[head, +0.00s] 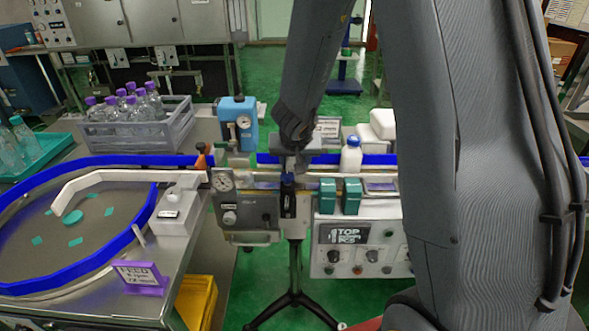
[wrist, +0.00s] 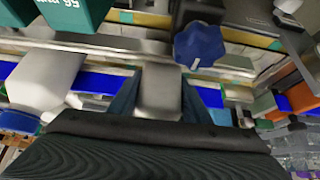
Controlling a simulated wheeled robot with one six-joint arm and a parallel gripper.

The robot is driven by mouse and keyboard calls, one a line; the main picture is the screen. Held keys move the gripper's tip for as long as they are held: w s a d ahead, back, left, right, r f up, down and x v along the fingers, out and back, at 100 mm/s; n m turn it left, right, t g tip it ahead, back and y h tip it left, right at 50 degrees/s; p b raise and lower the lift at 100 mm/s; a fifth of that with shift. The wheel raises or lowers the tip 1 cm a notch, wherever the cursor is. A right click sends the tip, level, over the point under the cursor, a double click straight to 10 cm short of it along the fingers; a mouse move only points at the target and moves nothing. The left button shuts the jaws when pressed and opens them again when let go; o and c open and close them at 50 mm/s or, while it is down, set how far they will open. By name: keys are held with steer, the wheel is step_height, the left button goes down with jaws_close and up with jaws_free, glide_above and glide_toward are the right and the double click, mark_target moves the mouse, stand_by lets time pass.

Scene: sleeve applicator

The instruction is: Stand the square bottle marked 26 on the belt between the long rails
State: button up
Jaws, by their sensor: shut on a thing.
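My gripper (head: 289,160) is over the conveyor in the middle of the head view. In the wrist view its dark blue fingers (wrist: 163,95) are shut on a pale grey, square-sided thing, which I take for the square bottle (wrist: 158,92). No number shows on it, and the gripper and arm mostly hide it in the head view. The long rails (wrist: 100,42) of the belt run across the wrist view just beyond the bottle. I cannot tell whether its base touches the belt.
A white bottle with a blue cap (head: 351,157) stands right of my gripper. Teal blocks (head: 351,196) sit on the near side of the line. A blue star knob (wrist: 198,45) is close to the held bottle.

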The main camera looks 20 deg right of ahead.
steer(key=shift+f, duration=0.3)
steer(key=shift+f, duration=0.15)
steer(key=o, duration=1.3)
